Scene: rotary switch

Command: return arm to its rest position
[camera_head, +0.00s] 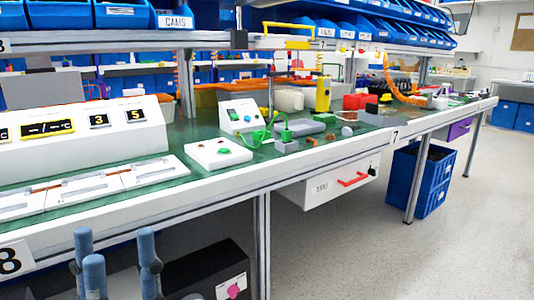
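My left gripper (116,250) stands at the lower left, in front of the bench edge. Its grey-blue fingers point up and are spread apart, with nothing between them. Its lower part is cut off by the picture's bottom edge, and the rest of the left arm is out of sight. My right gripper is not in view. A dark box with a pink knob (234,291) on a white plate is low under the bench, right of the gripper and apart from it. A white box with a green knob (222,152) sits on the bench top.
The workbench (240,181) runs from lower left to upper right. A sloped white display panel (80,145) stands on it. A white drawer with a red handle (354,180) hangs below, near a blue crate (435,188). The floor (430,260) at right is clear.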

